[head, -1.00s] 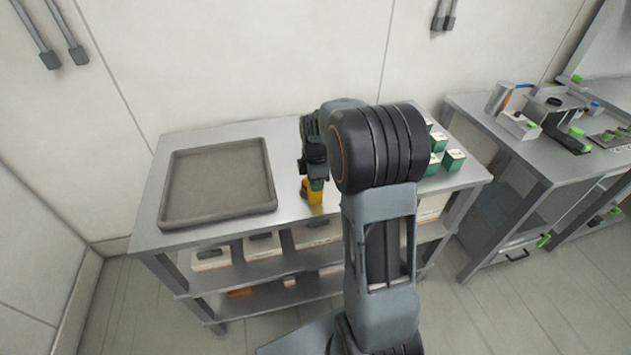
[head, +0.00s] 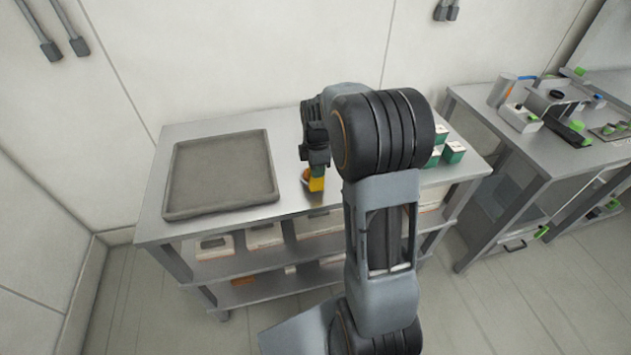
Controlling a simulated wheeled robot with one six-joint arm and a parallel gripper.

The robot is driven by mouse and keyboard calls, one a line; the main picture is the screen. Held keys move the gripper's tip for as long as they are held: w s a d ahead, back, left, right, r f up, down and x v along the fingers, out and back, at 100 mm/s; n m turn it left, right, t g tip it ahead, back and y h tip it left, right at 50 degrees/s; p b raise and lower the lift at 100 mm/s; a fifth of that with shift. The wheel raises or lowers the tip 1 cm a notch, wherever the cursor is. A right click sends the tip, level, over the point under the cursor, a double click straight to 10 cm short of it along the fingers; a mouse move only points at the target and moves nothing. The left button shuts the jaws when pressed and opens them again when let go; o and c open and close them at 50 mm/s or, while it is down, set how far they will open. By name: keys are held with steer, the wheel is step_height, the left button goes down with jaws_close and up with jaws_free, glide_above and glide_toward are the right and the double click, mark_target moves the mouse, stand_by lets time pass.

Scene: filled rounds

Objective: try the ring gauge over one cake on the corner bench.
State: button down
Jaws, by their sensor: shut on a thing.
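My gripper (head: 315,165) points down over the middle of the steel bench (head: 290,201), near its front edge. My arm hides the bench to the right of the gripper.
A wide grey tray (head: 166,200), empty, covers the bench's left part. Several green-and-white boxes (head: 453,152) stand at its right end, partly behind my arm. A second bench (head: 471,103) with equipment stands at right.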

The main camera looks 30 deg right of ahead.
steer(key=shift+r+p, duration=2.6)
steer(key=shift+r, duration=1.15)
